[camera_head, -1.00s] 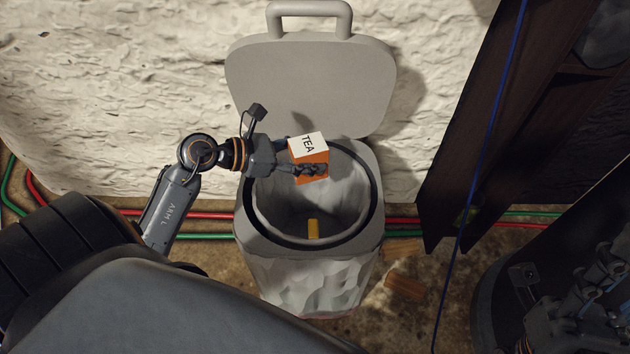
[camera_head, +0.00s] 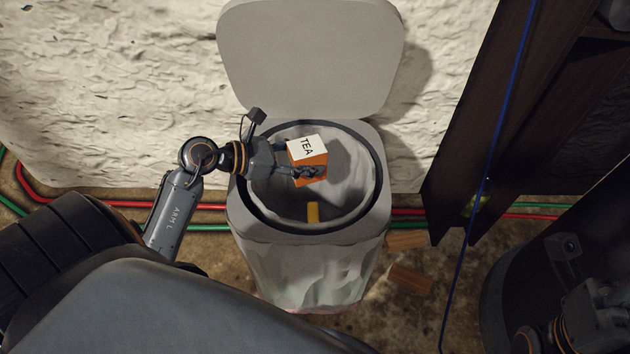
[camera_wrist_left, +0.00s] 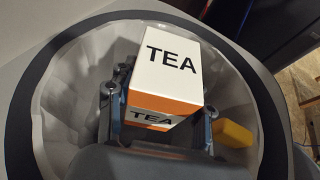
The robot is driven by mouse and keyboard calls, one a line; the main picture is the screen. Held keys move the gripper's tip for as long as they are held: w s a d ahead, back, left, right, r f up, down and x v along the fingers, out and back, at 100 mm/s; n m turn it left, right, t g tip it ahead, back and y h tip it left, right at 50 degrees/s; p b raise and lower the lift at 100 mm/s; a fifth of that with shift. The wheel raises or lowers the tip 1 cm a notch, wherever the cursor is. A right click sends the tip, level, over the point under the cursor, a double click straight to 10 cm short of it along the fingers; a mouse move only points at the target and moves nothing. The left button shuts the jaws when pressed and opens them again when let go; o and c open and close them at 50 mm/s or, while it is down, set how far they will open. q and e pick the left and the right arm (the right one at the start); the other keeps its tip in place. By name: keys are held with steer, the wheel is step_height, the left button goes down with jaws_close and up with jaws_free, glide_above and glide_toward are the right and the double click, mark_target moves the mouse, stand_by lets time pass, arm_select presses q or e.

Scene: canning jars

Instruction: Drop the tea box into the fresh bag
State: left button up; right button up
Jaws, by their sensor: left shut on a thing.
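The tea box (camera_head: 307,148), white on top with TEA lettering and orange on its sides, is held by my left gripper (camera_head: 300,161). The gripper is shut on it, over the mouth of the bin. The fresh bag (camera_head: 352,192) is a pale liner inside the dark-rimmed round opening. In the left wrist view the tea box (camera_wrist_left: 172,68) sits between the two fingers, with the bag (camera_wrist_left: 72,85) around it. A yellow-orange block (camera_head: 313,212) lies inside the bag; it also shows in the left wrist view (camera_wrist_left: 232,134). My right gripper's fingers are not in view.
The grey bin (camera_head: 305,270) has its lid (camera_head: 310,60) raised at the back. Several wooden pieces (camera_head: 409,279) lie on the floor to its right. Red and green hoses (camera_head: 80,200) run along the wall. A dark shelf (camera_head: 480,130) stands at right, with a blue cable (camera_head: 480,205) before it.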

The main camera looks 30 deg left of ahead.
arm_select(q)
steer(key=o, duration=1.1)
steer(key=shift+o, duration=0.2)
steer(key=v, duration=1.2)
